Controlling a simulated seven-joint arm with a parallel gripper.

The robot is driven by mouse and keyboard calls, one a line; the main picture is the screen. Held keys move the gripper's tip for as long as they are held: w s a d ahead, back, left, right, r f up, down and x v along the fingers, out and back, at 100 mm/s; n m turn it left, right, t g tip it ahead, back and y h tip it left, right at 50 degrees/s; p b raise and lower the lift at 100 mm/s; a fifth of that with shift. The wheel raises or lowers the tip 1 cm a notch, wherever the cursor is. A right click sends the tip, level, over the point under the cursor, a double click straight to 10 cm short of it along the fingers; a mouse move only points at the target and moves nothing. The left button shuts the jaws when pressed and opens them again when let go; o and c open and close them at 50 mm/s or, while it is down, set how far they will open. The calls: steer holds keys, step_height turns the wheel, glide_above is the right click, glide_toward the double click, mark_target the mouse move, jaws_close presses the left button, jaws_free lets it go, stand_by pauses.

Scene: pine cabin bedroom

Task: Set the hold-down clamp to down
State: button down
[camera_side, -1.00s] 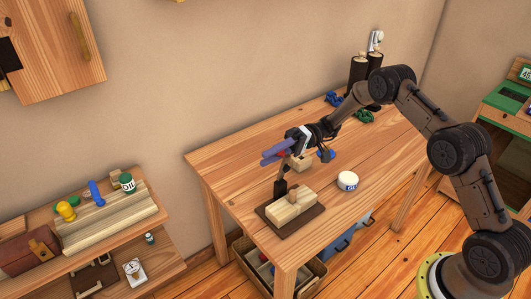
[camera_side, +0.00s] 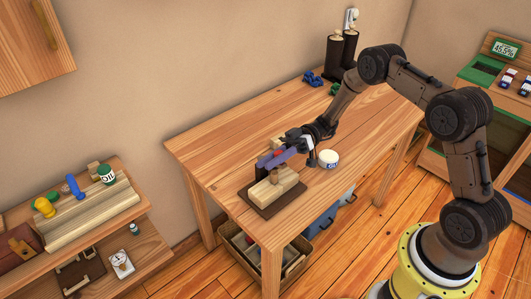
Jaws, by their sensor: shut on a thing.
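The hold-down clamp (camera_side: 260,172) shows as a dark upright part at the back edge of a dark brown base plate (camera_side: 281,206). A pale wooden block (camera_side: 270,191) lies on the plate, with a small brown peg-like part (camera_side: 275,177) on top of it. My gripper (camera_side: 277,158), with purple-blue fingers, is low over the far side of the block and shut on the clamp's handle. The fingers hide most of the handle and the clamp's arm, so I cannot tell the arm's exact angle. A bit of red shows at the fingers.
A white jar (camera_side: 329,158) stands right of my gripper. A small wooden piece (camera_side: 277,143) is just behind the fingers. Dark cylinders (camera_side: 341,57) and blue pieces (camera_side: 313,78) stand at the table's back. The table's left part (camera_side: 213,155) is clear.

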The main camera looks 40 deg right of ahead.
steer(key=shift+s+f, duration=0.75)
steer(key=shift+f, duration=0.2)
steer(key=shift+s+f, duration=0.3)
steer(key=shift+f, duration=0.55)
steer(key=c, duration=0.6)
jaws_free()
steer(key=d, duration=1.4)
steer(key=shift+a, duration=0.15)
